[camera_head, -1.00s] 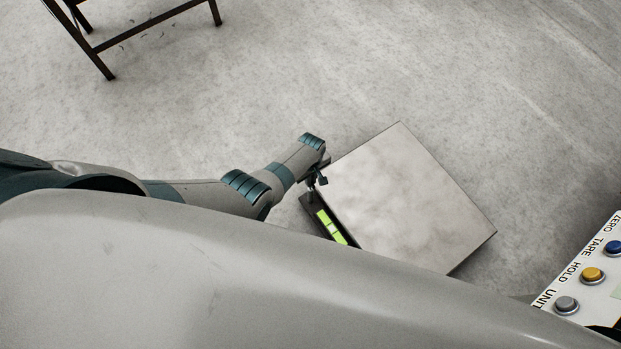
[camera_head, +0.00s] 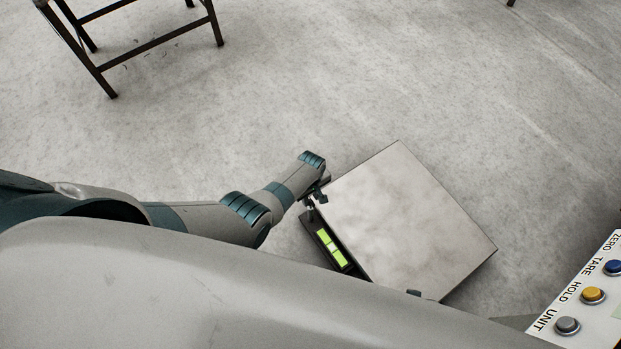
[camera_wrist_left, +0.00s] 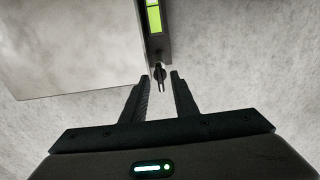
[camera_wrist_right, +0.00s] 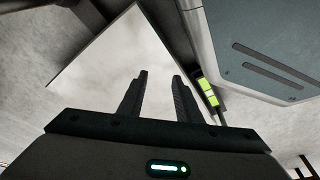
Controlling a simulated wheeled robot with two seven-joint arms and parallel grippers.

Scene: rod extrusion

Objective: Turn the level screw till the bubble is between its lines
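The level screw (camera_wrist_left: 159,76) is a small dark piece at the end of the level's holder, between and just beyond the fingertips of my left gripper (camera_wrist_left: 160,76). That gripper is open, with a gap on both sides of the screw. In the head view my left gripper (camera_head: 317,195) is at the plate's left corner. The green level vial (camera_head: 333,250) sits in a dark holder along the plate's edge. It has a pale band near its middle; I cannot tell where the bubble is between the lines. My right gripper (camera_wrist_right: 160,75) is open and empty over the plate.
The square metal plate (camera_head: 405,220) lies to the right of the level. A panel with ZERO, TARE, HOLD and UNIT buttons (camera_head: 580,295) is at the lower right. A dark-legged stand (camera_head: 150,45) is at the upper left. The floor between is clear.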

